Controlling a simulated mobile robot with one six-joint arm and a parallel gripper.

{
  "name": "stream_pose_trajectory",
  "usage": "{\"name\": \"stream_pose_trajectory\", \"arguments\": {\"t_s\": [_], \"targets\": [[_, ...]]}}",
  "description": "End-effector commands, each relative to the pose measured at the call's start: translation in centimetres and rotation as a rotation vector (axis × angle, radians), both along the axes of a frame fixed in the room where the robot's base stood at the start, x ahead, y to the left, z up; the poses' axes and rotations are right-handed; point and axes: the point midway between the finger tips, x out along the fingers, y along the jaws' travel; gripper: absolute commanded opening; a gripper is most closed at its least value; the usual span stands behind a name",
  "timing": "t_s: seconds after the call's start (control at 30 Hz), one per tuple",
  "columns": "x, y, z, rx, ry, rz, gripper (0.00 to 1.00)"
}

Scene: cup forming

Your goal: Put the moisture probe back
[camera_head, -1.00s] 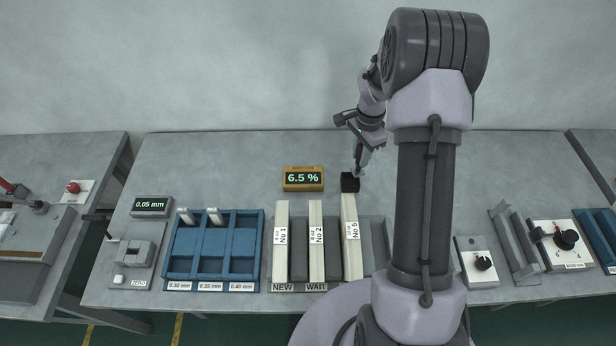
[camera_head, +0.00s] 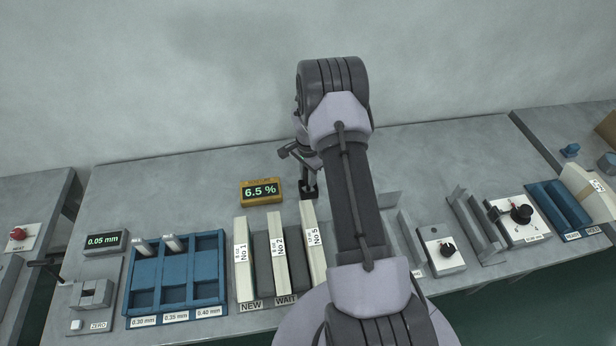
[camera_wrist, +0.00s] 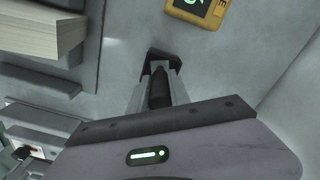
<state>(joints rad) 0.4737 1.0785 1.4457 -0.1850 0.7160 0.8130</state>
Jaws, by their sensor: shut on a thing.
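The moisture probe (camera_wrist: 160,92) is a dark, slim body between the fingers of my gripper (camera_wrist: 160,72) in the wrist view. My gripper is shut on it. A small black holder (camera_wrist: 158,53) sits right at the fingertips. In the head view my gripper (camera_head: 308,182) points down at this black holder (camera_head: 309,194), behind the No 5 strip. I cannot tell whether the probe's tip is inside the holder. The yellow moisture display (camera_head: 262,191) reads 6.5 % and stands left of the holder.
Upright strips No 1 (camera_head: 243,262), No 2 (camera_head: 279,260) and No 5 (camera_head: 314,245) stand in front of the holder. A blue tray (camera_head: 128,290) and a 0.05 mm display (camera_head: 105,241) lie left. A knob box (camera_head: 440,252) is to the right. The bench behind is clear.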

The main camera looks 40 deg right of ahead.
Motion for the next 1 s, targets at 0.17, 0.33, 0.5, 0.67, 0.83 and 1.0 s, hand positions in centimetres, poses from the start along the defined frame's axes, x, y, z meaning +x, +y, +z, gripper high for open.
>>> {"name": "stream_pose_trajectory", "arguments": {"t_s": [0.17,0.33,0.5,0.67,0.83,1.0], "targets": [[0.0,0.0,-0.3,0.0,0.0,0.0,0.35],[0.0,0.0,-0.3,0.0,0.001,0.0,0.45],[0.0,0.0,-0.2,0.0,0.001,0.0,0.45],[0.1,0.0,2.3,-0.001,-0.002,0.0,0.45],[0.1,0.0,7.4,-0.002,-0.003,-0.001,0.45],[0.0,0.0,10.9,-0.001,-0.001,0.0,0.45]]}}
